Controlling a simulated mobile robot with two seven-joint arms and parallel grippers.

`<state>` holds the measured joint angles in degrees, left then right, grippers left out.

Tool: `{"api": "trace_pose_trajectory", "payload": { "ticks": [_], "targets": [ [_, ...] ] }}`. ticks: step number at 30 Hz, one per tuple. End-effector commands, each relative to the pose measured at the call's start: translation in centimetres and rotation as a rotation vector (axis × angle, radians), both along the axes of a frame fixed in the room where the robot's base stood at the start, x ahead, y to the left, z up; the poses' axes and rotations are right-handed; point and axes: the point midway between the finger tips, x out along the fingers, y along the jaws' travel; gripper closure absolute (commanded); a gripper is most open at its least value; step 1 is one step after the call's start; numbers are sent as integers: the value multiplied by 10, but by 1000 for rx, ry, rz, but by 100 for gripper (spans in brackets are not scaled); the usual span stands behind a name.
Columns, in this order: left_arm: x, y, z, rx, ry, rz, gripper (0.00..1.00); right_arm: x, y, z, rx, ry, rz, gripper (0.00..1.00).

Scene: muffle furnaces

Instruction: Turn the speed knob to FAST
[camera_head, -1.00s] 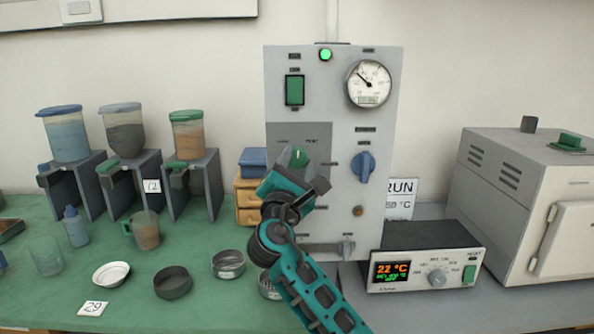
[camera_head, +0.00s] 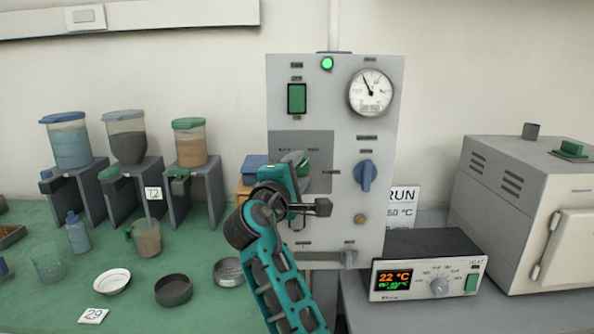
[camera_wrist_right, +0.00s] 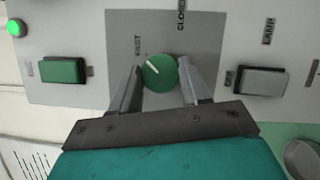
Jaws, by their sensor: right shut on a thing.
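The speed knob is a round green knob on the grey front panel; it shows in the right wrist view (camera_wrist_right: 162,74) between my fingers. In the head view the knob (camera_head: 305,166) is mostly hidden by my gripper. My right gripper (camera_head: 297,170) reaches it from below, and its two fingers flank the knob in the wrist view (camera_wrist_right: 158,88), shut on it. My left gripper is not in view.
The panel (camera_head: 340,235) also carries a green switch (camera_head: 297,98), a gauge (camera_head: 370,93) and a blue knob (camera_head: 365,175). A heater controller (camera_head: 425,265) stands at right. Hoppers, a beaker and dishes stand on the green bench at left.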

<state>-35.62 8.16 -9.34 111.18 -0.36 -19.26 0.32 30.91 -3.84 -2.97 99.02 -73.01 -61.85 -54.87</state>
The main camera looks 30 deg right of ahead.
Motion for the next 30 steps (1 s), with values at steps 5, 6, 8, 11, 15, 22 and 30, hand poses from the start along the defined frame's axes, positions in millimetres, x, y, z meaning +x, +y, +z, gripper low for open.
{"api": "trace_pose_trajectory", "payload": {
  "ticks": [5, 6, 8, 11, 15, 22, 30],
  "targets": [
    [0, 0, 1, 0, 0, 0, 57, 0, 1, -1, 27, -13, 1, 85],
    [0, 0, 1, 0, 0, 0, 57, 0, 1, -1, 29, -14, 1, 85],
    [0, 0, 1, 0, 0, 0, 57, 0, 0, -1, 32, -16, 1, 85],
    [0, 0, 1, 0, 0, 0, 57, 0, 0, -1, 33, -17, 1, 85],
    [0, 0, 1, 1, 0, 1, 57, 0, 0, -1, 33, -17, 1, 85],
    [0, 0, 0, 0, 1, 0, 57, 0, 0, -1, 31, -17, 1, 40],
    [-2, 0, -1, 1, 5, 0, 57, 0, 0, 0, 28, -16, 1, 29]
  ]
}}
